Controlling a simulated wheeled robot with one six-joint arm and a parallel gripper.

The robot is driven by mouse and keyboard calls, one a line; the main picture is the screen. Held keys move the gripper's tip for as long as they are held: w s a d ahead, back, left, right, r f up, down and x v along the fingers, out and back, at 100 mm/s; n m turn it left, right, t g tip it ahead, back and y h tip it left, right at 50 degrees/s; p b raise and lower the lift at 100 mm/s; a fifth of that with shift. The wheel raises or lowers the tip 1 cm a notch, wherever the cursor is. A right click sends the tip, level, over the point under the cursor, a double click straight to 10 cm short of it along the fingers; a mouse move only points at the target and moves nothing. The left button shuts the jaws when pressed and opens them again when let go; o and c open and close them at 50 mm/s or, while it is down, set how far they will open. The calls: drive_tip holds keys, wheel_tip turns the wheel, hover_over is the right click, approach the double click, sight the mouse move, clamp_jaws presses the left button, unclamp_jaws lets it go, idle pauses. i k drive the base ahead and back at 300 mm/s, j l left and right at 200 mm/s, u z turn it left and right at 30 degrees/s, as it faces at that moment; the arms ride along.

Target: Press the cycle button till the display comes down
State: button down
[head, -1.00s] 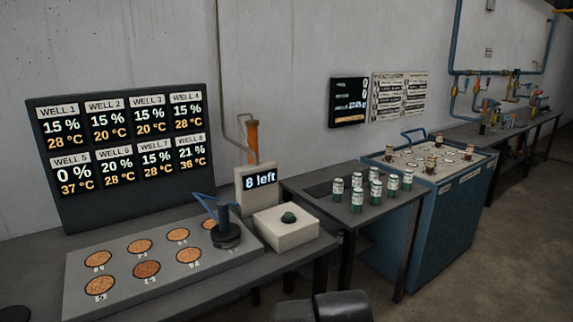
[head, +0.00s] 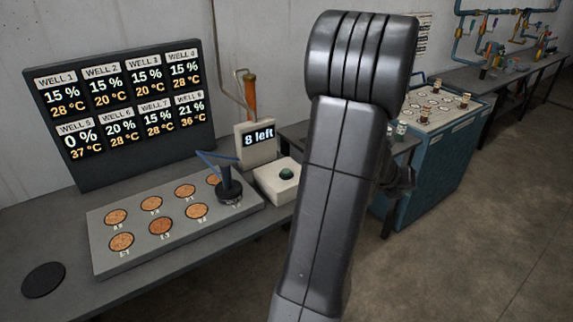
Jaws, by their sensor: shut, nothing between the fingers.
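The cycle button (head: 287,173) is a dark green round knob on top of a white box (head: 273,189) on the bench. A small display (head: 258,137) reading "8 left" stands upright just behind the box. My raised arm fills the middle right of the head view, just right of the box. A dark part of my arm's far end shows behind it at the right, but my gripper's fingers cannot be made out. Nothing of mine is seen touching the button.
A dark board (head: 125,105) shows well percentages and temperatures. A blue cabinet (head: 425,165) stands at the right. Floor at the lower right is clear.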

sight(285, 172)
drive_tip(key=i+l, duration=0.65)
drive_tip(key=l, duration=0.15)
drive_tip(key=u, duration=1.65)
